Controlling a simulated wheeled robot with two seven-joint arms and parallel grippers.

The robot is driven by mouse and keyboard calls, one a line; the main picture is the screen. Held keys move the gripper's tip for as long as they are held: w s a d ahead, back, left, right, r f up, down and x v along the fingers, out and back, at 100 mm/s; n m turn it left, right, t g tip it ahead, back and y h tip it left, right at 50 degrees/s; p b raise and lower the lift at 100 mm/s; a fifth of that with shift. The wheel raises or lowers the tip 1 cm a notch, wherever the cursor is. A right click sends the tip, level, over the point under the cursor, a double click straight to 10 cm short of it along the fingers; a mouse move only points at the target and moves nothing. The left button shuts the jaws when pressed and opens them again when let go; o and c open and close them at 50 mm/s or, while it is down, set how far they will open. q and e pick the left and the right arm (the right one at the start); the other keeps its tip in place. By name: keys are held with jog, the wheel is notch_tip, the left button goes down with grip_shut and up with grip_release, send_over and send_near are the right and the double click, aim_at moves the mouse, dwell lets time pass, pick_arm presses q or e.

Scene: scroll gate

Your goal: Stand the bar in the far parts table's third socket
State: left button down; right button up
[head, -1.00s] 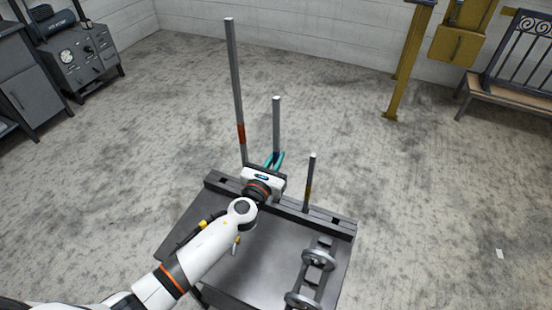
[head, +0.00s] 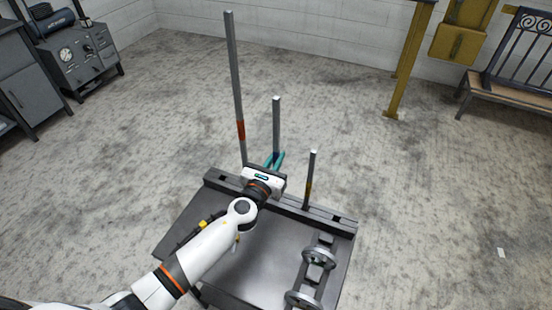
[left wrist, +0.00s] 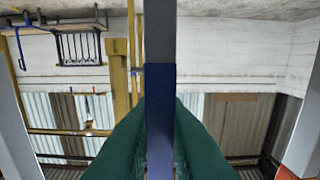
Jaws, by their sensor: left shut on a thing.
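The far parts table (head: 262,262) carries a dark socket rail (head: 325,214) along its far edge. My left gripper (head: 273,162), with teal fingers, is shut on a grey bar (head: 276,120) at that rail. The bar looks upright; its foot is hidden behind the gripper and wrist, so I cannot tell whether it is in a socket. In the left wrist view the bar (left wrist: 160,35) runs between the green fingers, with a blue band (left wrist: 160,85) on it. Dark square openings show near the rail's left end (head: 222,179) and right end (head: 337,219). My right gripper is not in view.
A taller bar with a red band (head: 235,80) stands left of the held bar, its foot partly hidden. Wheel-like parts (head: 319,258) lie on the table's right side.

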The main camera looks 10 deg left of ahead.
pick_arm(q)
jog(key=shift+f+b, duration=1.35)
dwell(0.6)
jog(key=c, duration=1.5)
grip_release()
jog(key=shift+o, duration=0.7)
jog(key=s+a, duration=0.2)
jog(key=s, duration=0.9)
jog(key=shift+s+a, duration=0.15)
jog(key=shift+s, duration=0.25)
